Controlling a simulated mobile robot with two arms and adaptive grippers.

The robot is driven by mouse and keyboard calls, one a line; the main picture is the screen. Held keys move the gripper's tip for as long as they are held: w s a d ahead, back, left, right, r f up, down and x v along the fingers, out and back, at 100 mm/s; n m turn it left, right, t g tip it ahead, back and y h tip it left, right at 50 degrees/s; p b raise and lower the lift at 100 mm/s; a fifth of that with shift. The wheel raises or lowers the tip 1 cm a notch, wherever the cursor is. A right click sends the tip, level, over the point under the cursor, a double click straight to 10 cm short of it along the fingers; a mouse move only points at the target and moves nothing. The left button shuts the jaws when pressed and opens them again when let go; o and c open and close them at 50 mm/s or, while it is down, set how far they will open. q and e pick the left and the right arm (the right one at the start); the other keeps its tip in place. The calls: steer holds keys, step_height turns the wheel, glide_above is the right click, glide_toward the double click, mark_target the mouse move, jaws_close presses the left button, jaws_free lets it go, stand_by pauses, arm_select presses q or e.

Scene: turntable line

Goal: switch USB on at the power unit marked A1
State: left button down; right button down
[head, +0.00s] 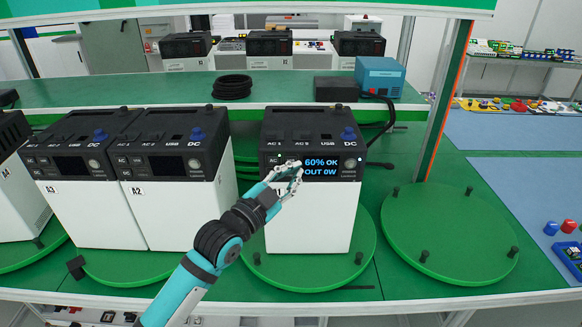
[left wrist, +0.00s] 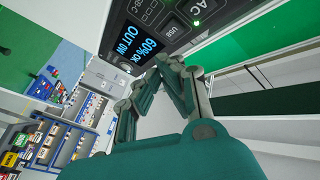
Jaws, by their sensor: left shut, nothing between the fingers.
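The power unit A1 (head: 310,225), a white box with a black top, stands on a round green turntable (head: 365,245). Its label is partly covered by my gripper. Its lit display (head: 321,167) reads 60% OK, OUT 0W. My left gripper (head: 290,170) is shut and empty in front of the panel, left of the display. In the left wrist view the fingertips (left wrist: 172,65) are close to the panel, near the USB button (left wrist: 174,32); I cannot tell whether they touch. The AC button (left wrist: 208,10) has a green light beside it. My right gripper is not in view.
Units A2 (head: 175,215) and A3 (head: 85,210) stand to the left with dark displays. An empty green turntable (head: 450,235) is at the right. A coiled black cable (head: 232,87) and a blue box (head: 380,77) are on the raised shelf behind.

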arm_select(q)
steer(key=shift+w, duration=1)
steer(key=shift+b, duration=0.3)
stand_by(0.4)
steer(key=shift+w, duration=0.45)
steer(key=shift+w+r, duration=0.1)
steer(key=shift+w, duration=0.2)
stand_by(0.7)
steer(key=shift+s, duration=0.1)
steer(key=shift+s+p, duration=0.35)
steer(key=shift+s, duration=0.35)
